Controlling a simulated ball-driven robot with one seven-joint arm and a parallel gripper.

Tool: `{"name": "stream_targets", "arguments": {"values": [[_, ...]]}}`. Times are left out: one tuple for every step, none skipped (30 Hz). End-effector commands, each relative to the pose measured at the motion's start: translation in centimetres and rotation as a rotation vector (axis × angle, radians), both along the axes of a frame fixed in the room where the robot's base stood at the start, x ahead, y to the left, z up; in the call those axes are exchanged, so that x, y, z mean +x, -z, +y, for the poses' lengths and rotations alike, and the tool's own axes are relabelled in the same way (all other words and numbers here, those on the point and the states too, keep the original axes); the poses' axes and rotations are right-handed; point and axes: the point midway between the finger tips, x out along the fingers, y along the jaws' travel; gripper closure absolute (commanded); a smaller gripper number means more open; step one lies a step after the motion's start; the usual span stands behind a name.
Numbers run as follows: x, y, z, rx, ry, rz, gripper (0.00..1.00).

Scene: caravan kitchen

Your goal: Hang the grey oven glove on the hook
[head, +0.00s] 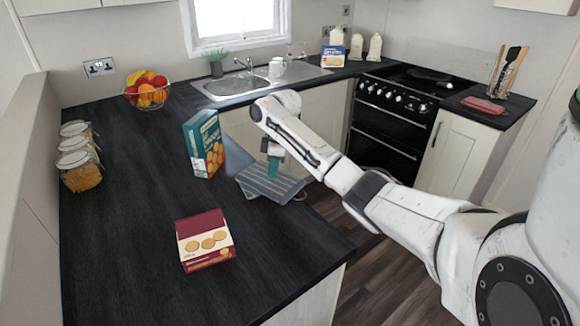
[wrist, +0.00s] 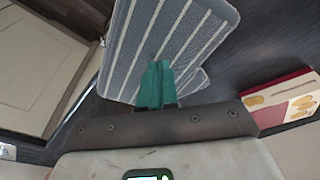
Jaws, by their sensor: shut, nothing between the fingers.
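The grey oven glove (head: 268,184), with pale stripes, lies flat at the inner edge of the dark worktop, and part of it seems to reach past the edge. It also fills the upper middle of the wrist view (wrist: 185,35). My gripper (head: 273,170) points down at the glove, with its teal fingers over or against it; I cannot tell whether they touch. In the wrist view the fingers (wrist: 155,82) are together, with nothing seen between them. I cannot make out the hook in either view.
A teal cracker box (head: 203,145) stands left of the glove, and a red biscuit box (head: 205,240) lies nearer. Jars (head: 78,165) and a fruit bowl (head: 148,95) line the far left. The left worktop (head: 130,220) has free room. The oven (head: 385,130) is across the floor.

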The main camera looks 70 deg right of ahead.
Motion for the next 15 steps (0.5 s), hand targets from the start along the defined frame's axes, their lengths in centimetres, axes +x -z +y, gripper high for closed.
{"name": "stream_targets", "arguments": {"values": [[0.8,-0.1,0.4,0.001,-0.001,0.003,1.00],[1.3,-0.1,0.6,0.000,-0.002,0.002,1.00],[1.8,-0.1,0.7,-0.001,-0.001,0.002,1.00],[2.1,-0.1,0.9,-0.001,-0.001,0.002,1.00],[2.4,-0.1,1.0,-0.001,-0.001,0.002,1.00],[2.1,0.3,0.9,0.000,0.003,0.003,1.00],[2.1,0.5,0.9,0.000,0.003,0.003,1.00],[2.0,0.7,0.9,0.001,0.003,0.004,1.00],[2.1,1.3,1.0,0.002,0.002,0.002,1.00],[2.2,1.4,1.0,0.002,0.002,0.001,1.00],[2.2,1.5,1.0,0.002,0.002,0.001,1.00],[2.2,1.7,1.0,0.002,0.001,0.001,1.00],[2.2,1.7,1.0,0.002,0.001,0.001,1.00],[2.2,1.8,1.0,0.003,0.000,0.001,1.00],[2.2,1.9,1.0,0.003,0.000,0.001,1.00]]}}
